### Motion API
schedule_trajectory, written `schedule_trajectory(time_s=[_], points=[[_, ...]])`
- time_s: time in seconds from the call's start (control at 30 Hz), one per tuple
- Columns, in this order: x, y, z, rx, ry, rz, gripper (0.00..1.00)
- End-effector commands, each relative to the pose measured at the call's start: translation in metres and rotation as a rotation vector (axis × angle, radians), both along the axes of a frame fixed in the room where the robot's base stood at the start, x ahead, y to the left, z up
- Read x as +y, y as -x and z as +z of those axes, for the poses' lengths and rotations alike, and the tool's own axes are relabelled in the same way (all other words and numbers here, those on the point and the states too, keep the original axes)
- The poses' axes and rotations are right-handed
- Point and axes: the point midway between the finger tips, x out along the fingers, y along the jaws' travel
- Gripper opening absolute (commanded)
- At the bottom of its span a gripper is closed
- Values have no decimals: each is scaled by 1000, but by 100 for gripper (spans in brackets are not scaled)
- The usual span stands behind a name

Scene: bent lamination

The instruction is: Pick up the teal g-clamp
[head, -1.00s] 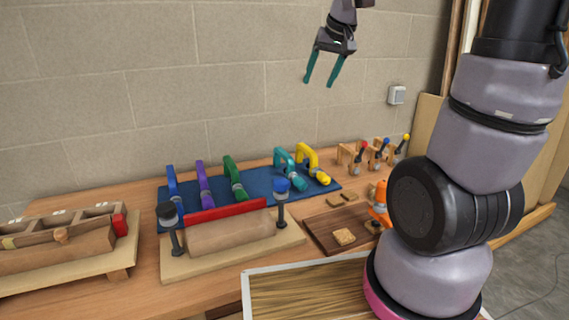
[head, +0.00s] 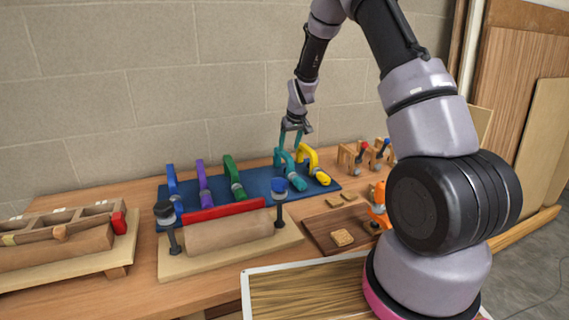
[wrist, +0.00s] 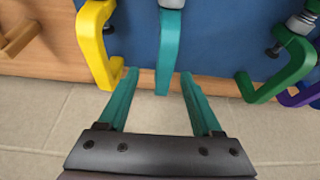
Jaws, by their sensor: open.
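The teal g-clamp (head: 294,176) lies on the blue mat (head: 259,189) at the back of the bench, between the green clamp and the yellow clamp. In the wrist view the teal g-clamp (wrist: 168,50) runs down toward the gap between my fingers. My gripper (head: 290,149) is open, with teal fingers, just above the back end of the teal clamp. In the wrist view my gripper (wrist: 158,84) has one finger on each side of the clamp's end, with gaps on both sides. Whether the fingers are level with the clamp's frame I cannot tell.
The yellow clamp (wrist: 97,42) is close beside one finger. The green clamp (head: 233,178) is farther off, with purple (head: 203,185) and blue (head: 174,190) clamps beyond. A block wall (head: 150,80) stands behind the bench. A bending form (head: 224,230) stands in front of the mat.

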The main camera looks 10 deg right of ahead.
Motion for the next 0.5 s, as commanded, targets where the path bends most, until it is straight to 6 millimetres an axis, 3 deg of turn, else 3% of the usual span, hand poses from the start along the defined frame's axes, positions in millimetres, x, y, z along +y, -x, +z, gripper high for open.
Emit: schedule_trajectory(time_s=[0.27,0.5], points=[[5,-8,-23,1,-1,0,66],[13,-19,-55,1,0,-1,66]])
